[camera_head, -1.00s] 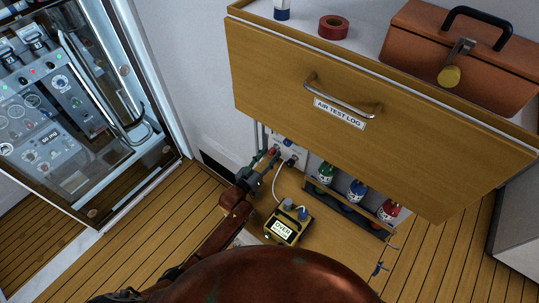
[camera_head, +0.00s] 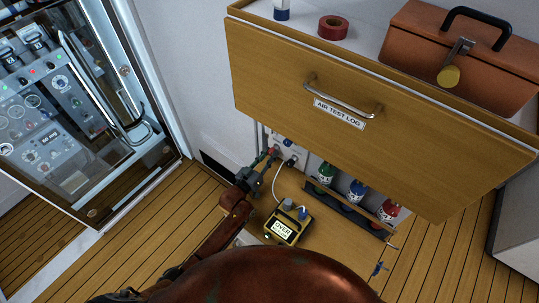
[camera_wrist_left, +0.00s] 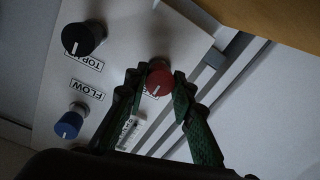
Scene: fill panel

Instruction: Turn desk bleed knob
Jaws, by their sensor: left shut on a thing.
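In the left wrist view, a red knob (camera_wrist_left: 159,80) with a white pointer mark stands on a pale panel (camera_wrist_left: 130,25). The fingers of my left gripper (camera_wrist_left: 158,88) are on either side of it, shut on it. A label beneath this knob is partly covered by the fingers and unreadable. A black knob (camera_wrist_left: 83,38) sits by a partly readable "TOP" label, and a blue knob (camera_wrist_left: 70,121) by a "FLOW" label. In the head view, my left gripper (camera_head: 268,158) reaches the small panel below the drawer. My right gripper is not in view.
A wooden drawer front (camera_head: 350,150) marked "AIR TEST LOG" overhangs the panel. A yellow meter (camera_head: 284,229) stands on the wooden desk near my left arm. A rack (camera_head: 345,210) of green, blue and red bottles is to the right. A glass-fronted cabinet (camera_head: 105,110) stands left.

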